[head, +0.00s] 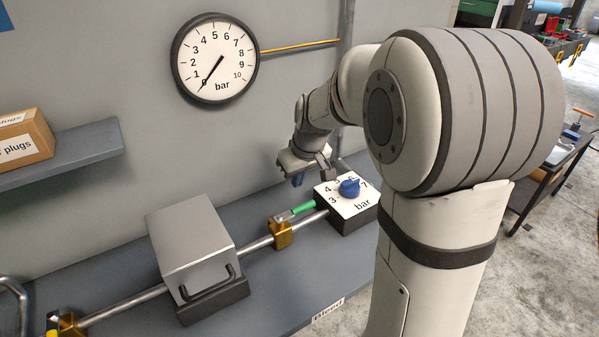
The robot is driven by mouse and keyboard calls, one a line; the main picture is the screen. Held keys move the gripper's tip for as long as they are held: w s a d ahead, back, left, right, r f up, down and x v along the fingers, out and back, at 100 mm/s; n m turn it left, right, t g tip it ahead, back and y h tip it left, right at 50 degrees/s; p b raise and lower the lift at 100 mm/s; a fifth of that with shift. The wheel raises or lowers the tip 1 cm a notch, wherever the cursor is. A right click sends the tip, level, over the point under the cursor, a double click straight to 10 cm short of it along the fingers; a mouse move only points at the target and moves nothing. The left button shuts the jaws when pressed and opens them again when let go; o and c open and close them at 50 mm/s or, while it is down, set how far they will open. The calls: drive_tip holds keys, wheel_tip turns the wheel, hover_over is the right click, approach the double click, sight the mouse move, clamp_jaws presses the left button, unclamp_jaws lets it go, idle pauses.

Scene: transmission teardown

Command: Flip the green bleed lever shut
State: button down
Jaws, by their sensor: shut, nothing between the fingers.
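The green bleed lever (302,208) sits on a brass valve (281,236) in the pipe, between the grey metal box and the dial block. It points right toward the dial block and looks roughly in line with the pipe. My gripper (326,172) is above and behind the dial block, up and right of the lever, and apart from it. It is shut and empty. Its fingers are small in the head view and partly hard to make out. My arm hides the area to the right.
The dial block (335,200) with a blue knob (349,187) stands right of the lever. The grey metal box (193,245) with a handle stands left. A wall gauge (214,58) points near 0 bar. A "Bleed" label (328,311) is on the bench's front edge.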

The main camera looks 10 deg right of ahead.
sight(297, 211)
drive_tip(key=f, duration=0.1)
drive_tip(key=s+f, duration=0.1)
drive_tip(key=s+f+p, duration=0.1)
drive_tip(key=f, duration=0.1)
drive_tip(key=shift+s+d, duration=0.1)
drive_tip(key=shift+d, duration=0.3)
drive_tip(key=shift+s, duration=0.1)
